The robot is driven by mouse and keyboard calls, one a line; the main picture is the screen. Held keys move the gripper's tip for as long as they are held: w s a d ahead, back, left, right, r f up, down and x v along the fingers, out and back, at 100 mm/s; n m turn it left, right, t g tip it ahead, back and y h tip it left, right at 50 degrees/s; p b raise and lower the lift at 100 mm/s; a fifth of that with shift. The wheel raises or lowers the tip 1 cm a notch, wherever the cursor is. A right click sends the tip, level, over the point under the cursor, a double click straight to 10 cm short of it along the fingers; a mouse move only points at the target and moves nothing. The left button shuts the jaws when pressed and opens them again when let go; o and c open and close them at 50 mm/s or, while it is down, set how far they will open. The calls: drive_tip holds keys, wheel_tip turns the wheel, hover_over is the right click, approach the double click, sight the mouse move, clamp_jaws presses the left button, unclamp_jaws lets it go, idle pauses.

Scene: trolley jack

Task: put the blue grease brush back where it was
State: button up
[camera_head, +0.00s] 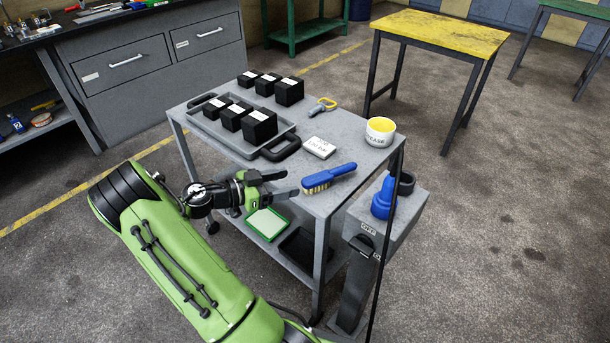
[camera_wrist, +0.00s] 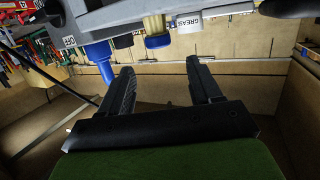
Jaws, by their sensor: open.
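The blue grease brush (camera_head: 330,177) lies on the grey trolley top (camera_head: 345,155) near its front right corner, with pale bristles at its left end. My gripper (camera_head: 291,183) is open and empty, just left of the brush at the trolley's front edge, its fingers pointing toward it and apart from it. In the wrist view the open fingers (camera_wrist: 160,80) show with nothing between them, and the brush (camera_wrist: 157,42) is seen beyond them. A white and yellow grease tub (camera_head: 380,132) stands on the trolley behind the brush.
A grey tray (camera_head: 215,140) with several black blocks fills the trolley's left part. A grey stand (camera_head: 410,215) on the right holds a blue item (camera_head: 384,200) and a black ring (camera_head: 405,183).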

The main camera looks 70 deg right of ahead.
drive_tip(key=v, duration=0.2)
drive_tip(key=shift+w+a, duration=0.15)
drive_tip(key=shift+w, duration=0.05)
drive_tip(key=w+a+r+n+t+y, duration=0.3)
drive_tip(key=a+n+t, duration=0.25)
drive_tip(key=a, duration=0.35)
drive_tip(key=w+a+r+n+t+y, duration=0.35)
drive_tip(key=a+n+t, duration=0.2)
drive_tip(key=a, duration=0.25)
drive_tip(key=s+a+r+n+t+y, duration=0.2)
drive_tip(key=s+a+r+n+t, duration=0.1)
drive_tip(key=a+n, duration=0.5)
drive_tip(key=s+a+r+n+t+y, duration=0.2)
drive_tip(key=a+n, duration=0.6)
drive_tip(key=a, duration=0.4)
drive_tip(key=shift+s+r+t, duration=0.5)
drive_tip(key=shift+s+r, duration=0.05)
drive_tip(key=shift+s, duration=0.5)
drive_tip(key=shift+y, duration=0.25)
